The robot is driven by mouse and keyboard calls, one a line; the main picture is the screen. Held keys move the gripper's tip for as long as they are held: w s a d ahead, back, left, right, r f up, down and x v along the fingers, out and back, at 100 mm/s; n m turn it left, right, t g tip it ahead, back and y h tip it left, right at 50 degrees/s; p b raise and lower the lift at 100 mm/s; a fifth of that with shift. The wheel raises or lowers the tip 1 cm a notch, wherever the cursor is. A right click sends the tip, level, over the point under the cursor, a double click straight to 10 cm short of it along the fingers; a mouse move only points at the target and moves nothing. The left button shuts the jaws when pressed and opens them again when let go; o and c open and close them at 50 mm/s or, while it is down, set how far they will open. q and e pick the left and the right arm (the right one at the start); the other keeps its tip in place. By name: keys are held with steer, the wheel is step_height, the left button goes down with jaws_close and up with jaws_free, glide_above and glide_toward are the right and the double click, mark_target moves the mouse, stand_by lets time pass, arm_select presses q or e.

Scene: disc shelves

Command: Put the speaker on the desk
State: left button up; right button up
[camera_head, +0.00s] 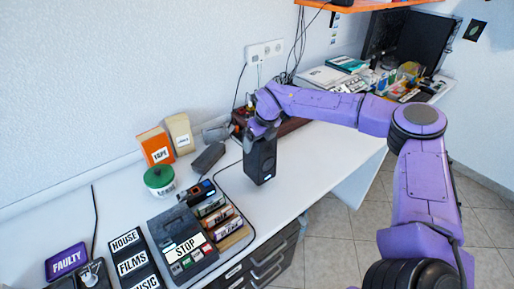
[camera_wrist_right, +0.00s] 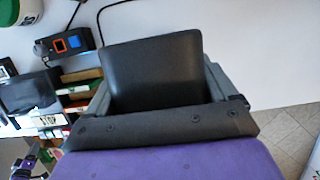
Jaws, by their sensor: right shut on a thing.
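The speaker (camera_head: 260,162) is a dark upright box in the middle of the head view, over the white desk (camera_head: 315,158). My right gripper (camera_head: 257,132) is shut on it from above. In the right wrist view the speaker (camera_wrist_right: 155,70) fills the space between the two grey fingers, with white desk surface behind it. I cannot tell whether its base touches the desk or hangs a little above it. My left gripper is not in view.
A tape deck marked STOP (camera_head: 185,245), a rack of cassettes (camera_head: 222,218), a green-lidded tub (camera_head: 159,180) and an orange TAPE box (camera_head: 155,146) stand left of the speaker. Bare desk lies to its right. Monitors (camera_head: 425,40) stand at the far end.

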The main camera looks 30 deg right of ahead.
steer(key=shift+w+a+f, duration=0.1)
steer(key=shift+a+f, duration=0.05)
steer(key=shift+f, duration=0.85)
steer(key=shift+w+a+f, duration=0.1)
steer(key=shift+a+f, duration=0.05)
steer(key=shift+f, duration=0.8)
steer(key=o, duration=1.8)
steer(key=shift+s, duration=0.1)
steer(key=b+v, duration=0.1)
steer(key=v, duration=1.1)
steer(key=shift+r, duration=0.15)
